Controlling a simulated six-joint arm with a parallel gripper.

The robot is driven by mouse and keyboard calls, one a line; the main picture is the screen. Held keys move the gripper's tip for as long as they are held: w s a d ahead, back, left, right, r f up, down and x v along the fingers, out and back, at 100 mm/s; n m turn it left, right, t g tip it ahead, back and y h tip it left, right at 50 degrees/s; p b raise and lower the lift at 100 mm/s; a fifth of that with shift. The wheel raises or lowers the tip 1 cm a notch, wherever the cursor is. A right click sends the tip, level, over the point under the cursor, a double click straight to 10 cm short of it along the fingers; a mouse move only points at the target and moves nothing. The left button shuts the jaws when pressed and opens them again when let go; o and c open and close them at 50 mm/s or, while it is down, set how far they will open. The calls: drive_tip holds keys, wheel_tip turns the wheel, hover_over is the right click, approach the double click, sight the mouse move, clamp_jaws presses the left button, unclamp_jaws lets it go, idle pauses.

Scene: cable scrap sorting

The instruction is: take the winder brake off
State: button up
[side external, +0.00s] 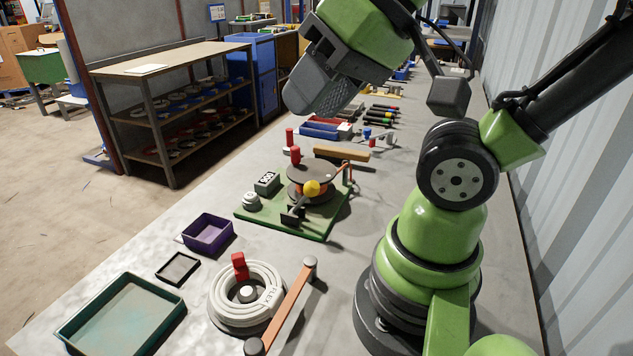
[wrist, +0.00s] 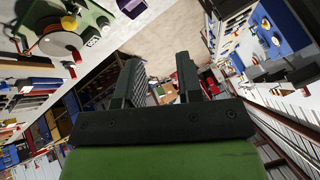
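The winder stands on a green base plate (side external: 330,228) in the middle of the bench. Its grey reel disc (side external: 312,170) has orange material below it. A yellow ball knob (side external: 311,187) and a dark lever (side external: 293,214) are at its near side; I cannot tell for certain which part is the brake. A red knob (side external: 295,156) stands at the disc's far left edge. The winder also shows at the upper left of the wrist view, with its yellow knob (wrist: 51,28). My gripper (side external: 303,98) is high above and beyond the winder. In the wrist view its fingers (wrist: 160,78) are apart and empty.
A white cable coil (side external: 222,302) with a red clip and an orange-barred tool (side external: 290,305) lie in front. A purple tray (side external: 207,247), black tray (side external: 162,268) and teal tray (side external: 70,325) are at left. Several hand tools and bins lie behind the winder.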

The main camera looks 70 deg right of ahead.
drive_tip(key=shift+w+d+f, duration=0.1)
drive_tip(key=shift+w+d, duration=0.05)
drive_tip(key=shift+w, duration=0.05)
drive_tip(key=c, duration=0.4)
drive_tip(key=w+d+f+m+g, duration=0.1)
drive_tip(key=d+m, duration=0.1)
drive_tip(key=w+d+f+m+g+h, duration=0.1)
drive_tip(key=d+f+m, duration=0.1)
drive_tip(key=w+d+f+m+g+h, duration=0.1)
drive_tip(key=w+d+f+m, duration=0.1)
drive_tip(key=d+m, duration=0.1)
drive_tip(key=shift+f+g, duration=0.15)
drive_tip(key=shift+g, duration=0.15)
clamp_jaws()
drive_tip(key=m+g, duration=0.4)
drive_tip(key=m, duration=0.3)
approach(303, 197)
drive_tip(key=f, duration=0.1)
drive_tip(key=w+f, duration=0.1)
drive_tip(key=f, duration=0.1)
drive_tip(key=w+f, duration=0.1)
drive_tip(key=f, duration=0.1)
drive_tip(key=shift+d+f, duration=0.2)
drive_tip(key=shift+w+f, duration=0.2)
drive_tip(key=shift+w, duration=0.3)
drive_tip(key=shift+w+f, duration=0.2)
drive_tip(key=shift+w, duration=0.35)
